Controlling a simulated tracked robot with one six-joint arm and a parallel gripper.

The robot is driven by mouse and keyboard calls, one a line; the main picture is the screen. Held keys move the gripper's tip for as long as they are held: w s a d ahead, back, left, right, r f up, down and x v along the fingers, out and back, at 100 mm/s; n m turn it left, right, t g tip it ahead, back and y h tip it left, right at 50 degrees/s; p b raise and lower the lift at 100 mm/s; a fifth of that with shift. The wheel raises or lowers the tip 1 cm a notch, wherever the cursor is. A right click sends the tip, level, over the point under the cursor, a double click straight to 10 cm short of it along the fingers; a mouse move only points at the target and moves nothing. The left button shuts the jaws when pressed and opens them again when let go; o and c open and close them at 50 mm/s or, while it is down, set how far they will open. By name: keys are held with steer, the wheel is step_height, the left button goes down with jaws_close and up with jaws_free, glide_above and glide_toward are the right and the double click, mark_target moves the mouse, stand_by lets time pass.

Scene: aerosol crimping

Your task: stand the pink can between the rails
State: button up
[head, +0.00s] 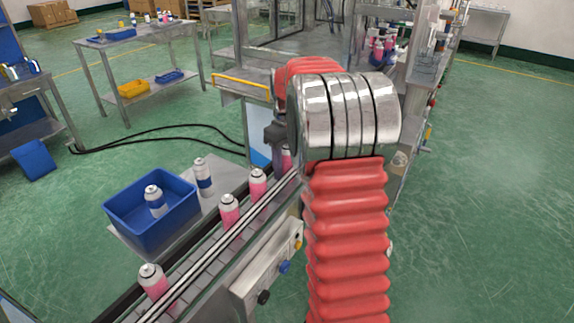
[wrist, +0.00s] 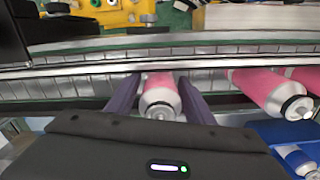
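The pink can (wrist: 160,84) with a silver top is between the two dark purple fingers of my gripper (wrist: 160,94) in the wrist view. Both fingers appear to press its sides. Its foot is hidden, so I cannot tell whether it touches the conveyor. In the head view, my gripper (head: 281,136) is mostly hidden behind the arm, and a sliver of the can (head: 287,160) shows below it. The metal rails (head: 215,248) run along the conveyor; they cross the wrist view as bright bars (wrist: 60,72).
More pink cans (head: 229,212) stand in a row along the conveyor, to the right of my gripper in the wrist view. A blue bin (head: 180,222) holds a white-and-blue can, and another such can (head: 204,180) stands beside it. A button panel (head: 265,272) flanks the conveyor.

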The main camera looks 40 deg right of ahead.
steer(key=shift+o, duration=0.8)
steer(key=shift+r, duration=0.1)
step_height(320, 180, up, 13)
steer(key=shift+f, duration=0.1)
steer(key=shift+r, duration=0.35)
stand_by(0.5)
